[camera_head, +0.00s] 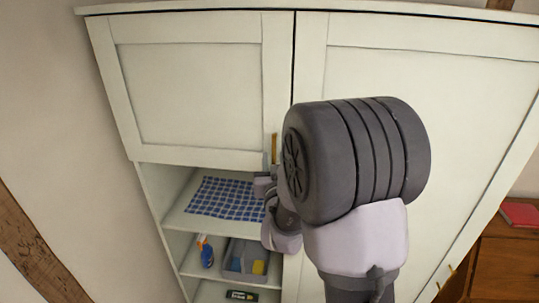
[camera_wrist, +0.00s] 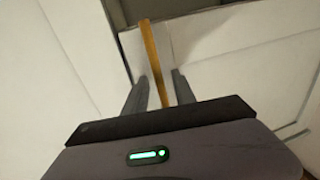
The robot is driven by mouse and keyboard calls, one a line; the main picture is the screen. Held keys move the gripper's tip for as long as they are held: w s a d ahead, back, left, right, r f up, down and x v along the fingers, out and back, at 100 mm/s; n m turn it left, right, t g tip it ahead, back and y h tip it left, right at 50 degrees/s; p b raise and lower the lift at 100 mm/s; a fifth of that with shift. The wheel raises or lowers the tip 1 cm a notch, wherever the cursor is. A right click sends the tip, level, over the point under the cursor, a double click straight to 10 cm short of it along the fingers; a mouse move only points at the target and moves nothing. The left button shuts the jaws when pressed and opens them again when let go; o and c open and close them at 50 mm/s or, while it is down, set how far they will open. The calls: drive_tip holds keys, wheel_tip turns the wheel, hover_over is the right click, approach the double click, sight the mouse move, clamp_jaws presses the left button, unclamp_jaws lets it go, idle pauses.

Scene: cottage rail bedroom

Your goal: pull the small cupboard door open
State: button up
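The small cupboard door (camera_head: 190,95) is a pale cream framed panel at the upper left of the tall cupboard in the head view. It looks closed. Its upright brass bar handle (camera_head: 274,147) sits at the lower right corner of the door. My gripper (camera_head: 268,180) is at the handle's lower end, partly hidden behind my arm. In the wrist view, the handle (camera_wrist: 153,60) runs between the two grey fingers of my gripper (camera_wrist: 160,76). The fingers stand apart, with a visible gap to the right of the bar. Contact on the left finger cannot be told.
Below the small door are open shelves with a blue checked cloth (camera_head: 225,198), a spray bottle (camera_head: 206,252) and a grey bin (camera_head: 236,272). A tall closed door (camera_head: 460,105) stands to the right. A wooden dresser (camera_head: 510,262) with a red book (camera_head: 520,213) is at far right.

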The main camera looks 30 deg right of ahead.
drive_tip(key=shift+w, duration=0.1)
clamp_jaws()
drive_tip(key=shift+r, duration=0.1)
idle(1.2)
